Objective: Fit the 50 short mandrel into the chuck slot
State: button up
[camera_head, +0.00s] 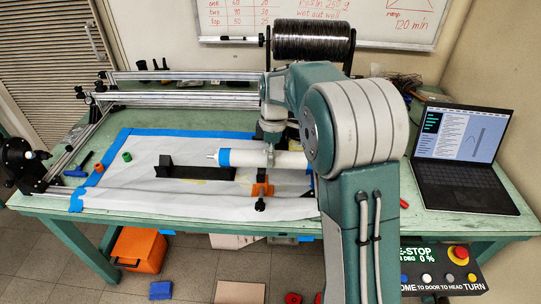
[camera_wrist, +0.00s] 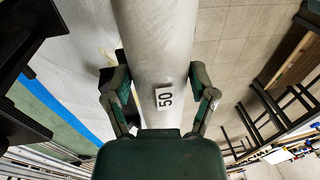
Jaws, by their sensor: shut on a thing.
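The 50 short mandrel is a white tube (camera_head: 238,158) with a blue band and a thin tip at its left end. It lies roughly level over the white sheet; its right end is hidden behind my arm. My gripper (camera_head: 268,146) is shut around it from above. In the wrist view the pale tube (camera_wrist: 158,50) runs between the two fingers of my gripper (camera_wrist: 160,95), with a "50" label near the palm. A black round chuck (camera_head: 20,160) stands at the table's far left, well apart from the tube's tip. Its slot is too small to make out.
A black holder (camera_head: 195,173) and an orange clamp (camera_head: 262,190) stand near the tube. A green roll (camera_head: 127,156) and small tools lie near the chuck. Metal rails (camera_head: 185,98) run along the back. A laptop (camera_head: 460,150) sits right. The sheet's left part is mostly clear.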

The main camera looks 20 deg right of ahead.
jog(key=shift+f, duration=1.4)
jog(key=o, duration=1.2)
jog(key=shift+o, duration=0.2)
jog(key=r, duration=0.3)
jog(key=w+r, duration=0.1)
jog(key=r, duration=0.3)
jog(key=d+r, duration=0.1)
jog(key=r, duration=0.2)
jog(key=shift+w+r, duration=0.35)
jog(key=shift+r, duration=0.55)
